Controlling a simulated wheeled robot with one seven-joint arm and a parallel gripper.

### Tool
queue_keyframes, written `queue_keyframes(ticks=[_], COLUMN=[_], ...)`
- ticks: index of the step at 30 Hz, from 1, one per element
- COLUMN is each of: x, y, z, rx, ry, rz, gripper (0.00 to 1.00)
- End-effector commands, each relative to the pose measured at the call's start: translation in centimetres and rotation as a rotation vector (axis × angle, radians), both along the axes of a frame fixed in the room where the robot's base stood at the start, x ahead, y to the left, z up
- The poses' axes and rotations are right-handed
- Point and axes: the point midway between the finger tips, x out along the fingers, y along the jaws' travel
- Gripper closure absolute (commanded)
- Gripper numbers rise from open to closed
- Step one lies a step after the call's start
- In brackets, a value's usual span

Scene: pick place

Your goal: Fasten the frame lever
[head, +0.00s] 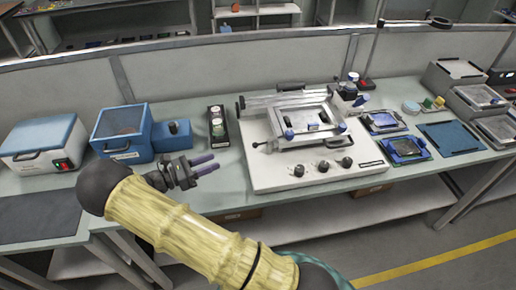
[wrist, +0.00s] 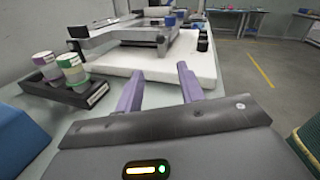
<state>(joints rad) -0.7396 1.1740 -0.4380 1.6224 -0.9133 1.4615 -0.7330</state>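A white printing machine (head: 262,178) stands on the bench, with a metal frame (head: 318,112) raised on its top. A short lever with a black knob (head: 256,145) sticks out at the frame's left front. Blue knobs (head: 289,134) sit on the frame's front corners. I cannot tell for certain which of these is the frame lever. My gripper (head: 217,163) is left of the machine, apart from it and pointing toward it. In the wrist view its two purple fingers (wrist: 160,72) are spread with nothing between them. The machine's white base (wrist: 150,68) lies beyond the fingers.
A black tray (wrist: 80,95) with two stacks of small containers stands left of the machine. Blue boxes (head: 122,133) and a white-and-blue case (head: 42,143) stand farther left. Small blue-framed plates (head: 404,150) lie right of the machine. The bench strip before the machine is clear.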

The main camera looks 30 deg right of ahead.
Motion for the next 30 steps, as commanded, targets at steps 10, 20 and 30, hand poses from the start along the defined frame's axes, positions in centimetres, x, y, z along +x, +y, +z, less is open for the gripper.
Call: queue_keyframes(ticks=[10, 20, 30], x=[0.0, -0.1, -0.1], y=[-0.7, -5.5, -11.6], z=[0.1, 0.2, 0.2], rx=[0.004, 0.004, 0.005], ry=[-0.002, -0.001, -0.001], rz=[-0.004, -0.007, -0.007], gripper=[0.62, 0.62, 0.62])
